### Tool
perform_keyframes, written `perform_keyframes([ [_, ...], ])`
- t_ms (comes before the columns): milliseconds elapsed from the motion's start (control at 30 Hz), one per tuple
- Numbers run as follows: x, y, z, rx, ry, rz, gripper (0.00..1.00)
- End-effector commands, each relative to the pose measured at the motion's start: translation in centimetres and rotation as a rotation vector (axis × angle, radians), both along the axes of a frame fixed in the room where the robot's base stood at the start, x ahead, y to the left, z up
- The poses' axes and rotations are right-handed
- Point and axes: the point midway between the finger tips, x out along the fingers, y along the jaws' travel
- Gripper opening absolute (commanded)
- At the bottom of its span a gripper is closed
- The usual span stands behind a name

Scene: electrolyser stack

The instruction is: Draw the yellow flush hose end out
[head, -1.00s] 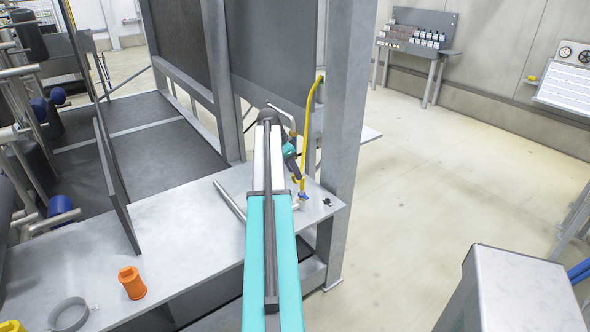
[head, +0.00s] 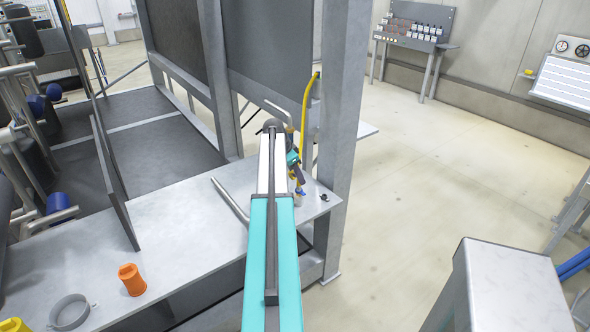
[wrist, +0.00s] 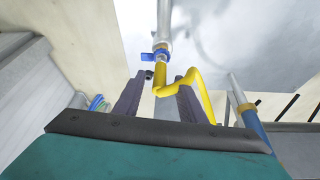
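The yellow flush hose (head: 306,110) hangs along the frame post in the head view, and my wrist and gripper (head: 299,188) partly hide its lower end. In the wrist view the yellow hose (wrist: 203,97) bends sharply and its end meets a grey metal pipe stub (wrist: 163,22) at a blue valve (wrist: 155,56). My gripper (wrist: 162,88) has its two dark fingers apart, one on each side of the hose's end section. A gap seems to show between the fingers and the hose. I cannot tell whether either finger touches it.
The steel bench (head: 165,237) carries an orange sleeve (head: 132,279), a grey ring clamp (head: 69,312) and a loose metal rod (head: 230,200). The upright post (head: 338,150) stands close right of my gripper. A blue-ended tube (wrist: 250,120) is right of the fingers. Open floor lies to the right.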

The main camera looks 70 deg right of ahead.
Motion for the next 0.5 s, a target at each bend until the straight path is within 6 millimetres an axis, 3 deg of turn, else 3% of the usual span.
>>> perform_keyframes([
  [233,-0.5,-0.5,-1.6,0.0,0.0,0.0,0.37],
  [500,-0.6,-0.6,-2.0,0.0,0.0,-0.001,0.37],
])
